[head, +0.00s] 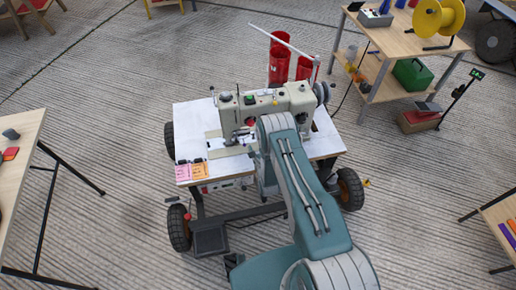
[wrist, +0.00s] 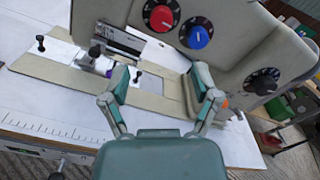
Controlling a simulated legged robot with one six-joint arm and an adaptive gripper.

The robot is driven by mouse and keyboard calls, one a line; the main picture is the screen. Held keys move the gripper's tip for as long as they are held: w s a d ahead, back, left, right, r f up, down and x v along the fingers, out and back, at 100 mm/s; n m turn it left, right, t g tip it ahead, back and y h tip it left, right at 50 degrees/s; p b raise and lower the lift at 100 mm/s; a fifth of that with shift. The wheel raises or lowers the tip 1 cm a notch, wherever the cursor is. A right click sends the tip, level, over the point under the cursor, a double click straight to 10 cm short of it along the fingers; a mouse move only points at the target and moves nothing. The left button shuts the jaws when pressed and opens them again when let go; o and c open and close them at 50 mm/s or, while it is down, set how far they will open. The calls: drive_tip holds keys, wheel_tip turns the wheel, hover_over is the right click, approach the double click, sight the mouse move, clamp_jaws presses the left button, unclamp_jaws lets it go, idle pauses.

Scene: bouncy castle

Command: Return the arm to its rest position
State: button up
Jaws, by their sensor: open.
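My arm reaches from the bottom of the head view up to a beige sewing machine (head: 270,108) on a white wheeled table (head: 190,115). In the head view my gripper is hidden behind my own arm. In the wrist view my gripper (wrist: 160,82) is open and empty, its two fingers spread in front of the machine (wrist: 235,65). Beyond the fingers are the machine's needle area and its flat bed plate (wrist: 60,78). A red knob (wrist: 160,15), a blue knob (wrist: 197,36) and a black dial (wrist: 263,81) are on its body, close to the fingers.
Red thread cones (head: 279,65) stand behind the machine. Pink and orange notes (head: 190,171) are at the table's front left edge. A wooden bench (head: 385,40) with a yellow spool (head: 438,16) is at back right. Other tables stand at both sides. Open concrete floor lies between.

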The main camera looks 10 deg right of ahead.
drive_tip(key=shift+s, duration=0.8)
drive_tip(key=w+r+n+g, duration=0.2)
drive_tip(key=w+r+n, duration=0.3)
drive_tip(key=r, duration=0.9)
drive_tip(key=w+r+n+g, duration=0.25)
drive_tip(key=r+n, duration=0.35)
drive_tip(key=r, duration=0.8)
drive_tip(key=s+r+n+g, duration=0.5)
drive_tip(key=s+r+n, duration=0.6)
drive_tip(key=s+r, duration=0.85)
drive_tip(key=s+r+n+g, duration=0.2)
drive_tip(key=s+n, duration=0.6)
drive_tip(key=s, duration=1.4)
drive_tip(key=shift+g, duration=0.45)
